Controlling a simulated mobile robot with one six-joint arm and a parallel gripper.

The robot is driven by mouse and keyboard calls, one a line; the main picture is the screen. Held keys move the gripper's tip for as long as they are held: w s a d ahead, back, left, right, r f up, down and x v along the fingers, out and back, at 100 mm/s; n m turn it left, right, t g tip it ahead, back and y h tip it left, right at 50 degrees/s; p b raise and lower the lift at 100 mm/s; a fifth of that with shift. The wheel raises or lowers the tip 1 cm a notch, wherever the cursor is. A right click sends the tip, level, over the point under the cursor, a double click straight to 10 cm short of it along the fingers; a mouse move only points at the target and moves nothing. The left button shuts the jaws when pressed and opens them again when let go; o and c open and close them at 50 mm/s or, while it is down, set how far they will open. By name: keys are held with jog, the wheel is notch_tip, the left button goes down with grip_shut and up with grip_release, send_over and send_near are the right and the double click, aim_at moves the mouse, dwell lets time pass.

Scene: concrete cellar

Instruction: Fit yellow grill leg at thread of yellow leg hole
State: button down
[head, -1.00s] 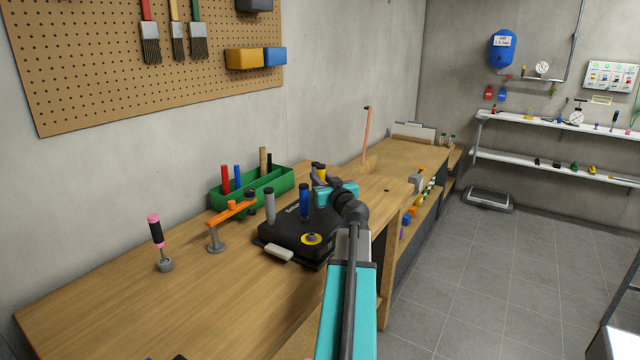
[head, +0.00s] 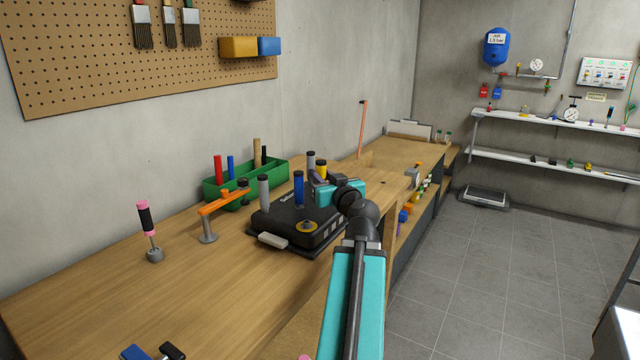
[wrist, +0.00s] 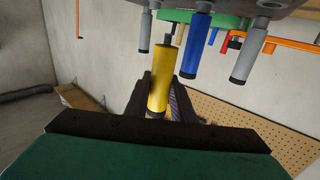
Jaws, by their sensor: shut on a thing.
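My gripper (head: 321,184) is shut on the yellow grill leg (wrist: 160,78), which also shows in the head view (head: 320,170). In the wrist view its grey threaded end points up in the picture, towards the grill. The black grill body (head: 268,228) lies on the bench with two grey legs (head: 264,190) (head: 311,160) and one blue leg (head: 298,188) upright on it. The yellow-ringed leg hole (head: 307,227) is at its near corner, with no leg in it. In the head view the held leg is apart from this hole, farther back; its lower end is hidden.
A green bin (head: 215,192) with tools stands behind the grill. An orange-armed stand (head: 207,225) and a pink-black tool (head: 147,225) stand to the left. Blue and black handles (head: 150,353) show at the bottom.

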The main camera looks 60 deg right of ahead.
jog(key=shift+a+f+b, duration=0.1)
jog(key=shift+f+b, duration=0.1)
jog(key=shift+b, duration=0.2)
jog(key=shift+s+a+r+b, duration=0.2)
jog(key=shift+s+a+b, duration=0.65)
jog(key=shift+b, duration=1.4)
jog(key=shift+s+a+r+b, duration=0.15)
jog(key=shift+s+a+b, duration=0.7)
jog(key=shift+b, duration=1.35)
